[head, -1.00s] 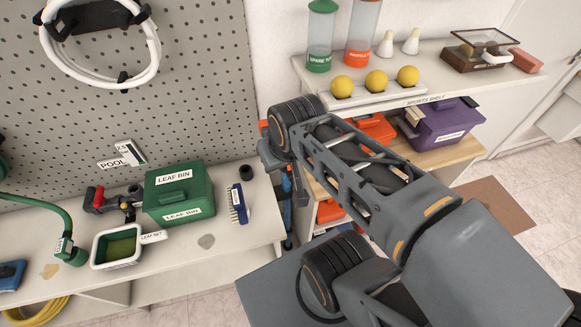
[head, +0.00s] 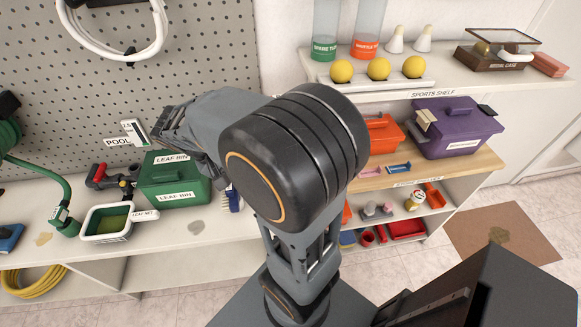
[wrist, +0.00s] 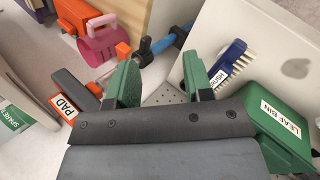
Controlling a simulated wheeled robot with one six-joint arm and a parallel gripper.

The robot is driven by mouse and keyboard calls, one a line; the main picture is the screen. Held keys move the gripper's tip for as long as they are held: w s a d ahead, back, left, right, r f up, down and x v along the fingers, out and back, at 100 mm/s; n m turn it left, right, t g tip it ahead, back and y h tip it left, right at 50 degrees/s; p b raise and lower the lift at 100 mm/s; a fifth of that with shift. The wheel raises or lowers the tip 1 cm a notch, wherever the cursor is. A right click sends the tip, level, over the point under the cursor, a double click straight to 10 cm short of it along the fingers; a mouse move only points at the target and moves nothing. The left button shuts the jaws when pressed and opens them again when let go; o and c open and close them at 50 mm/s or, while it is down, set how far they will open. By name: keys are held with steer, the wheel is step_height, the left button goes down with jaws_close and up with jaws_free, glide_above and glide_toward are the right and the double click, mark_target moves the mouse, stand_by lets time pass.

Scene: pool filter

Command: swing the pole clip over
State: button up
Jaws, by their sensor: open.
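My gripper (wrist: 160,62) is open, its two green fingers apart with nothing between them. In the wrist view a blue pole (wrist: 165,41) lies beyond the fingertips. A dark clip-like piece (wrist: 145,48) sits on it, with an orange part at its lower left; I cannot be sure this is the pole clip or how it is turned. The fingers look apart from it. In the head view my arm hides the pole and clip, and the gripper end (head: 168,122) points left over the bench, partly hidden.
A green leaf bin (head: 175,180) and a brush (wrist: 228,65) stand on the bench (head: 190,245). A leaf net tray (head: 107,222) is to their left. A shelf unit (head: 455,165) with a purple box (head: 458,130) stands right. A PAD label (wrist: 64,108) shows near the gripper.

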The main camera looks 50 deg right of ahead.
steer(key=w+d+f+m+g+h+b, duration=0.3)
steer(key=w+d+f+g+h+b, duration=0.35)
steer(key=d+f+h, duration=0.2)
steer(key=s+a+p+x, duration=0.1)
steer(key=p+x, duration=0.1)
steer(key=x, duration=1)
steer(key=shift+s+d+g, duration=0.25)
steer(key=shift+d+g, duration=0.05)
steer(key=shift+g, duration=0.15)
steer(key=shift+f+y, duration=0.15)
steer(key=shift+y, duration=0.1)
jaws_close()
